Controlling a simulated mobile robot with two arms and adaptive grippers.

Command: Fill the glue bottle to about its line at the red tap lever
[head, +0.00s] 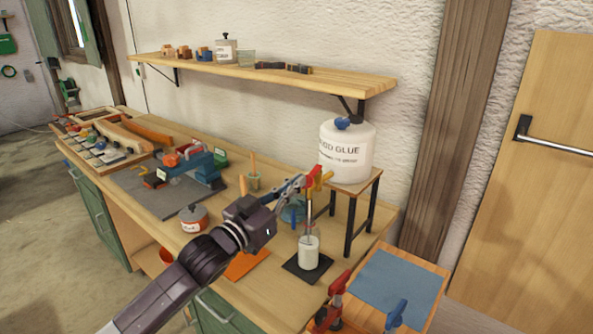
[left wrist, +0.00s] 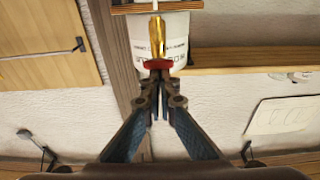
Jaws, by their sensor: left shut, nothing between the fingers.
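The white glue container (head: 346,150) stands on a small raised wooden stand. Its brass tap (head: 327,177) has a red lever (head: 314,178). The white glue bottle (head: 308,253) stands upright on a dark mat (head: 301,272) below the tap. A thin dark upright strip shows between tap and bottle; I cannot tell what it is. The bottle's line and level are too small to make out. My left gripper (head: 303,182) is shut and empty, its tips at the red lever. In the left wrist view the closed fingertips (left wrist: 158,76) are at the red lever (left wrist: 157,65), seemingly touching. My right gripper is not in view.
The stand's dark legs (head: 350,228) rise beside the bottle. A wall shelf (head: 290,76) hangs above. Red (head: 338,290) and blue (head: 396,313) clamps are in front.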

